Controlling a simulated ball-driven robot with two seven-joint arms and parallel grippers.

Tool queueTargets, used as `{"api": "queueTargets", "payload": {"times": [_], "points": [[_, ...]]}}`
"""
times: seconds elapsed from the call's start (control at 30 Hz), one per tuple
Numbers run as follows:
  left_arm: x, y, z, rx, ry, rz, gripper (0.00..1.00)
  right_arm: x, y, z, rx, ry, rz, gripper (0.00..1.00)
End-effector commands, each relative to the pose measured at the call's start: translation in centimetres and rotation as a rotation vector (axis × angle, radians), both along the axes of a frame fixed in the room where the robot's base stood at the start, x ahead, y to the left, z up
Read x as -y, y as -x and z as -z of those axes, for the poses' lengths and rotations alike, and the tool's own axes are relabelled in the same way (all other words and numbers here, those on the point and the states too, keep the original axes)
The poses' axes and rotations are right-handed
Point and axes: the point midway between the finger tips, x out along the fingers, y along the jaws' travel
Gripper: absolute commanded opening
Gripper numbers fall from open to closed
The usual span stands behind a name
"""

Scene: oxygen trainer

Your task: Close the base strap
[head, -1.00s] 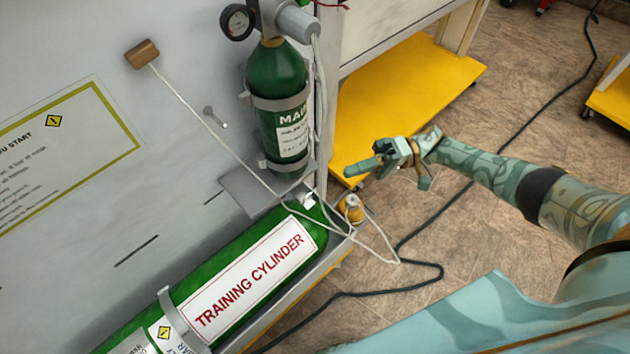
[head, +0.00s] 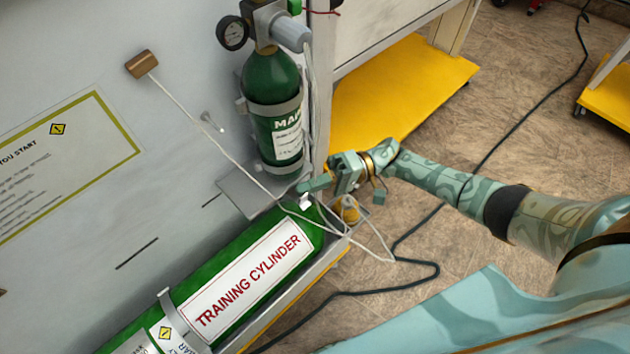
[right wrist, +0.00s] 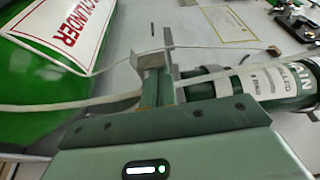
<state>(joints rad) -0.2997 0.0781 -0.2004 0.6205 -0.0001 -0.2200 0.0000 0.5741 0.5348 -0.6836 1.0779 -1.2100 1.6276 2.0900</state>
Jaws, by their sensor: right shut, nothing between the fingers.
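The green main cylinder (head: 272,80) stands upright against the grey panel. A grey band, which looks like the base strap (head: 270,169), goes round its foot; I cannot tell whether its ends meet. My right gripper (head: 303,187) is shut and empty, its fingertips just below and right of that band, above the head of the training cylinder (head: 215,265). In the right wrist view the shut fingers (right wrist: 155,80) point at a small grey metal piece, with the main cylinder (right wrist: 285,85) lying to the right. Contact is unclear. My left gripper is out of view.
A pale cord (head: 190,115) hangs from a brown handle (head: 141,63) and passes close to my gripper. A grey shelf plate (head: 235,193) juts out below the main cylinder. A yellow platform (head: 400,85) stands behind; a dark cable (head: 480,165) crosses the floor.

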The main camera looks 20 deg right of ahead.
Motion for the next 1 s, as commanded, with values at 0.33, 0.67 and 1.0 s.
{"api": "queueTargets", "payload": {"times": [0.33, 0.67, 1.0], "points": [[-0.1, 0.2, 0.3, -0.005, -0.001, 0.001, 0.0, 0.2, 0.4, 0.4, 0.024, -0.009, -0.001, 0.0], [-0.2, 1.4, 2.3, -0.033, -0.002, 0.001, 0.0, 1.1, 2.9, 3.1, 0.197, -0.074, -0.001, 0.0], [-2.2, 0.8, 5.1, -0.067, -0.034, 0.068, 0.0, 2.0, 5.5, 6.9, 0.445, -0.166, -0.001, 0.0]]}}
